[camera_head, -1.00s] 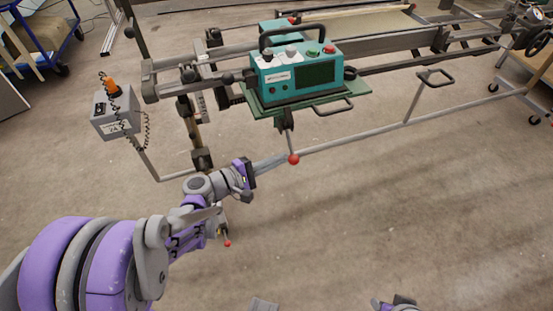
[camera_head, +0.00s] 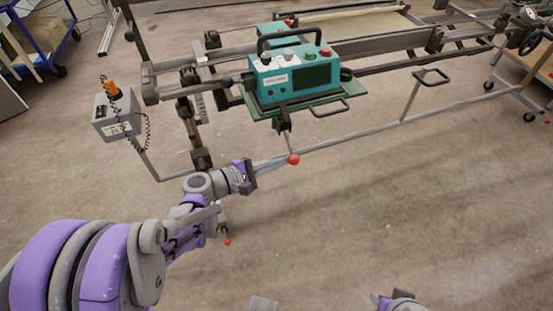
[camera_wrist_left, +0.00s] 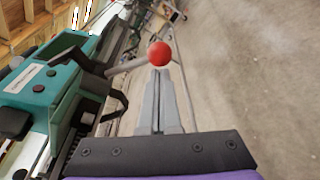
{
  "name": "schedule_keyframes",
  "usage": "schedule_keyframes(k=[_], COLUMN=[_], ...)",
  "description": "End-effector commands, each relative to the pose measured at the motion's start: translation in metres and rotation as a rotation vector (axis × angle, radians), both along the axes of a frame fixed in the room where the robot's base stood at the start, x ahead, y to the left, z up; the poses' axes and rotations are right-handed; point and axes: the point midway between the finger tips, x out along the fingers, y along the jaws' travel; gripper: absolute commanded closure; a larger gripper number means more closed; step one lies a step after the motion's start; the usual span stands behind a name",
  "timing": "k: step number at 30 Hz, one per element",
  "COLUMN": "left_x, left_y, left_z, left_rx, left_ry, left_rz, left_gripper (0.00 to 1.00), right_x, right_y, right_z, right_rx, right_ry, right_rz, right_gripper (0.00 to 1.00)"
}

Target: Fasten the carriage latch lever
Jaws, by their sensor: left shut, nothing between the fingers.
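The carriage is a teal control box (camera_head: 295,77) with a black handle, on a green plate on the loom's rails. Its latch lever hangs below the plate and ends in a red knob (camera_head: 293,159). The knob also shows in the left wrist view (camera_wrist_left: 159,54), with the grey lever rod running left from it to the carriage. My left gripper (camera_head: 284,161) is shut and empty, its fingertips right at the knob. In the wrist view the fingertips sit just below the knob; I cannot tell whether they touch. Part of my right arm (camera_head: 400,302) shows at the bottom edge; its fingers are not clear.
A grey box with an orange top (camera_head: 116,112) stands on a post at left. A long grey rail (camera_head: 400,124) runs behind the knob. The floor in front is clear.

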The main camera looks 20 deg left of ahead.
Motion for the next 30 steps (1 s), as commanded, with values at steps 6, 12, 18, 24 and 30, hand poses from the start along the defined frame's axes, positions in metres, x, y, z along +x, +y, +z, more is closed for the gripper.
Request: schedule_keyframes(k=[6, 12, 18, 24, 30], left_x=[-0.008, -0.013, -0.016, -0.017, -0.018], left_y=[-0.007, -0.011, -0.013, -0.014, -0.014], left_z=[0.018, 0.030, 0.039, 0.045, 0.047], left_rx=[-0.115, -0.216, -0.280, -0.278, -0.277], left_ry=[0.140, 0.266, 0.344, 0.342, 0.341], left_rz=[-0.001, -0.001, -0.001, -0.001, -0.001], left_gripper=[1.00, 1.00, 1.00, 1.00, 1.00], right_x=[-0.002, -0.003, -0.004, -0.004, -0.004], right_y=[0.000, 0.000, 0.000, 0.000, 0.000], right_z=[0.020, 0.034, 0.043, 0.048, 0.049], right_rx=[0.000, 0.000, 0.000, 0.000, 0.000], right_ry=[-0.007, -0.011, -0.014, -0.016, -0.017], right_rz=[0.000, 0.000, 0.000, 0.000, 0.000], right_gripper=[0.55, 0.55, 0.55, 0.55, 0.55])
